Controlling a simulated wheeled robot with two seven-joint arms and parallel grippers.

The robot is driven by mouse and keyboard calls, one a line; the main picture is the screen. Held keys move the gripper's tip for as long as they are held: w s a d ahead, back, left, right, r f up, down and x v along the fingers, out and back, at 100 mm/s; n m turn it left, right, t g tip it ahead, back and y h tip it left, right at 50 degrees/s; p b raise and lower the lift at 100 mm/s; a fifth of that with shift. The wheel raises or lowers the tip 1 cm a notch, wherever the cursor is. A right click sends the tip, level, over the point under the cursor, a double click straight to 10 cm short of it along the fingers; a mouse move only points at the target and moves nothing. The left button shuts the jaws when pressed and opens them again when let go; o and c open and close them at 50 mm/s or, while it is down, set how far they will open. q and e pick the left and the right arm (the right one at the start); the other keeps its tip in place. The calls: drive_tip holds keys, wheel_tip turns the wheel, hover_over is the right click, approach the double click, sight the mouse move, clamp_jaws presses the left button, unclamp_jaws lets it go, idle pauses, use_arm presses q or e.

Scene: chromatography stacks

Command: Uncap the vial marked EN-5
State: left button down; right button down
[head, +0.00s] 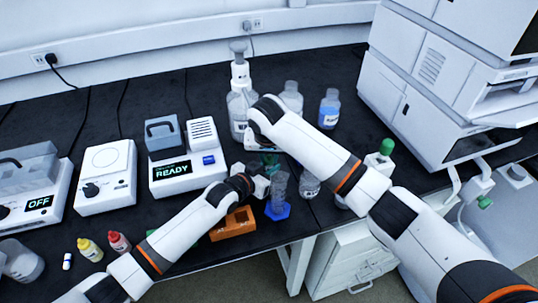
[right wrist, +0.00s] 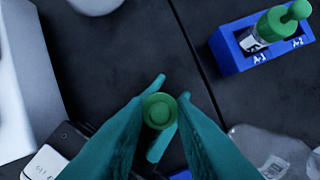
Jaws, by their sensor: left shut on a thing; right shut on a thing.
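In the right wrist view, a green cap (right wrist: 160,109) is seen from above between the teal fingers of my right gripper (right wrist: 160,118), which is shut on it. The vial under the cap is hidden, and no EN-5 marking is readable. Two more teal fingertips, of my left gripper (right wrist: 157,146), show just beyond and below the cap, shut around what is under it. In the head view, my right gripper (head: 270,162) is directly above my left gripper (head: 266,180), and the vial is too small and covered to make out.
A blue rack (right wrist: 232,55) holds another green-capped vial (right wrist: 271,32). In the head view, an orange rack (head: 233,224) and a clear cylinder on a blue base (head: 279,190) stand close by. The READY device (head: 183,170) is left; bottles (head: 329,108) stand behind.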

sight(269, 158)
drive_tip(key=shift+r, duration=0.2)
drive_tip(key=shift+r, duration=0.9)
drive_tip(key=shift+r, duration=2)
use_arm(q)
drive_tip(key=c, duration=1.2)
unclamp_jaws()
drive_tip(key=shift+o, duration=0.2)
